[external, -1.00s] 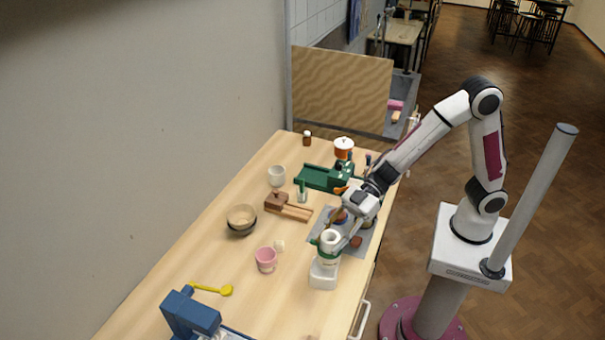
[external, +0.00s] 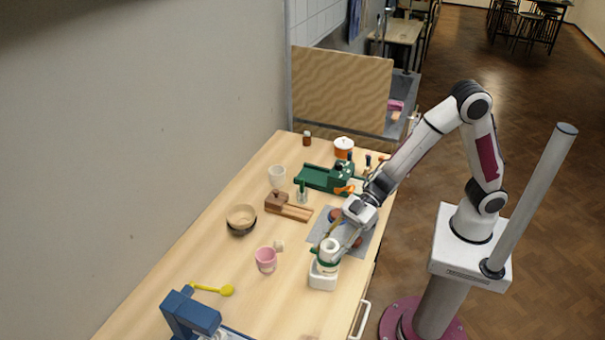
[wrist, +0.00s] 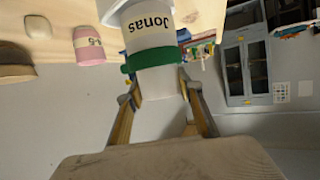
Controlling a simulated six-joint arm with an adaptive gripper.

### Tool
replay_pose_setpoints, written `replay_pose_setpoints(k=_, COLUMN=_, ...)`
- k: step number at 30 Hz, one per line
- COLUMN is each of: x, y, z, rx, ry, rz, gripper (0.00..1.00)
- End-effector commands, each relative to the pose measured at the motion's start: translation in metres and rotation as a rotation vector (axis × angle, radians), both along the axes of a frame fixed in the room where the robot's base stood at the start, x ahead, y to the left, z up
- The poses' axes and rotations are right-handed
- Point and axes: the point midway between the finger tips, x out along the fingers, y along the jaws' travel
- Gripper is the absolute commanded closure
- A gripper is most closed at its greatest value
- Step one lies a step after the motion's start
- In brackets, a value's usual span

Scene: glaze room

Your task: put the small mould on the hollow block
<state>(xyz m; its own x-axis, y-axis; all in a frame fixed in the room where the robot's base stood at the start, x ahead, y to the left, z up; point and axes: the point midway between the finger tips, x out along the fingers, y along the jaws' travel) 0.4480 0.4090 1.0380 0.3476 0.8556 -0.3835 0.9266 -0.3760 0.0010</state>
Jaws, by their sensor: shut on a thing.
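The small mould (external: 329,246) is a white, round, open-topped piece with a green band. In the wrist view the mould (wrist: 155,50) carries the name "Jonas". My gripper (wrist: 160,105) is shut on it, one finger on each side. The hollow block (external: 322,280) is a pale, squarish piece near the front edge of the table. The mould is upright over the block, very low or touching it; I cannot tell which. The block's top is hidden by the mould. In the wrist view a white edge of the block (wrist: 112,12) shows beyond the mould.
A pink cup (external: 265,260) and a small cream piece (external: 279,246) stand left of the block. Behind are stacked bowls (external: 241,218), a wooden tool (external: 288,207) and a grey mat (external: 318,227). A blue device (external: 190,315) stands at front left.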

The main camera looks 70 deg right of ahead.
Motion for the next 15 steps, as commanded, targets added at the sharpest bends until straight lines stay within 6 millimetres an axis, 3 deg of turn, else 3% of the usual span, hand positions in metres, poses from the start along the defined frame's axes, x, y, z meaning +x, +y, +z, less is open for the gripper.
replay_pose_setpoints(k=10, x=0.0002, y=0.0004, z=-0.0013, rx=0.002, ry=0.000, rz=0.001, gripper=1.00)
replay_pose_setpoints(k=11, x=-0.0002, y=0.0001, z=-0.0024, rx=0.000, ry=0.000, rz=0.001, gripper=0.59)
replay_pose_setpoints(k=12, x=-0.0002, y=0.0000, z=-0.0022, rx=0.000, ry=0.000, rz=0.001, gripper=0.48)
replay_pose_setpoints(k=15, x=-0.0002, y=0.0000, z=-0.0022, rx=0.000, ry=0.000, rz=0.001, gripper=0.47)
